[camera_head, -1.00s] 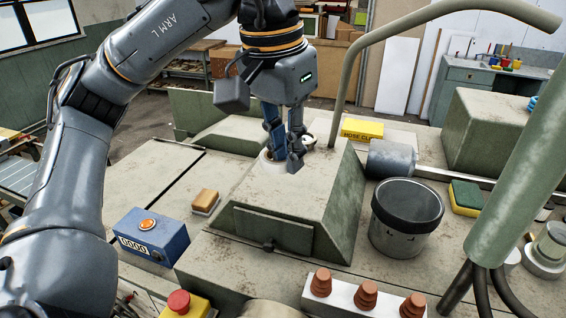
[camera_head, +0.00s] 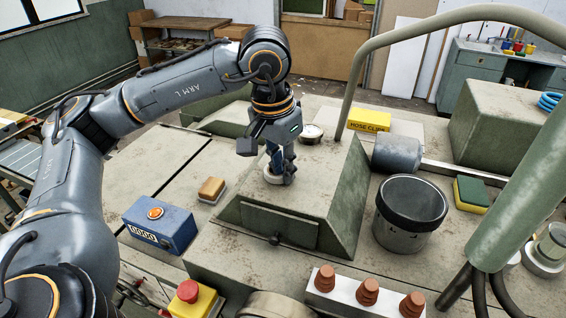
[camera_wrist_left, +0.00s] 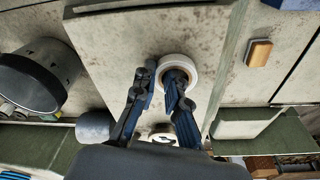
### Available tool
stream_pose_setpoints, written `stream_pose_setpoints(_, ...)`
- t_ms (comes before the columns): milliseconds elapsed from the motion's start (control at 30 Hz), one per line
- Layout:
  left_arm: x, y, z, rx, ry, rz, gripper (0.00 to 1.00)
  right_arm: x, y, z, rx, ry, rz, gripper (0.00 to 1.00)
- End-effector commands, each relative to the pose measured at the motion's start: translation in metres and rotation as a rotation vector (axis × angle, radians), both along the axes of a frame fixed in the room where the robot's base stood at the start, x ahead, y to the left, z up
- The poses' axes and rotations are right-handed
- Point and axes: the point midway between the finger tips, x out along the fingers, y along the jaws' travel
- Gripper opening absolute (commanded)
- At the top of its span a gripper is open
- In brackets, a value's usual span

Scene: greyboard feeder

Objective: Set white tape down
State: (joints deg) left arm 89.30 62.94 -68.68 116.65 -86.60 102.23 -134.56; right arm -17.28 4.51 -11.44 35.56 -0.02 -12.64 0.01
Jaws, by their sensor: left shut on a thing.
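The white tape (camera_head: 273,176) is a roll at the top left part of the green-grey metal housing (camera_head: 316,178). It also shows in the left wrist view as a white ring (camera_wrist_left: 179,68). My left gripper (camera_head: 282,178) points down and is shut on the roll's wall. In the left wrist view, one finger of the gripper (camera_wrist_left: 160,79) reaches into the ring's hole and the other is outside it. The roll lies low at the housing's top face; I cannot tell whether it touches. My right gripper is not in view.
A round gauge (camera_head: 312,132) sits behind the tape. A yellow hose-clip box (camera_head: 370,121), grey cylinder (camera_head: 397,154) and black-rimmed bucket (camera_head: 410,214) stand to the right. A blue counter box (camera_head: 160,224) and tan-topped block (camera_head: 211,189) are left. A bent pipe (camera_head: 372,65) rises behind.

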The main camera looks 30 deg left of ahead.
Motion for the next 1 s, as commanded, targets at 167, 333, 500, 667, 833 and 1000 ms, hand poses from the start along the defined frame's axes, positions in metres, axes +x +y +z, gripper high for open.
stream_pose_setpoints(167, 0.000, 0.000, 0.000, 0.000, -0.001, 0.000, 0.00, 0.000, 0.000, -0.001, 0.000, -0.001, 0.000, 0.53)
stream_pose_setpoints(333, 0.000, 0.000, -0.005, 0.000, 0.000, 0.000, 0.00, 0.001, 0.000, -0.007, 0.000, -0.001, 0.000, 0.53)
stream_pose_setpoints(500, 0.000, 0.000, -0.003, 0.000, 0.000, 0.000, 0.35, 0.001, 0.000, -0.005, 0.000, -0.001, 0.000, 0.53)
stream_pose_setpoints(667, 0.000, 0.000, -0.003, 0.000, 0.000, 0.000, 0.35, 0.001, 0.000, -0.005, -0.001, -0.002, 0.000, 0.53)
stream_pose_setpoints(833, 0.000, 0.000, 0.001, 0.000, 0.000, 0.000, 0.35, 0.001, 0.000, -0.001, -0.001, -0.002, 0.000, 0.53)
stream_pose_setpoints(1000, -0.001, 0.000, 0.019, -0.002, -0.006, 0.000, 0.35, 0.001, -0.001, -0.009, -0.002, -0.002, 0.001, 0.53)
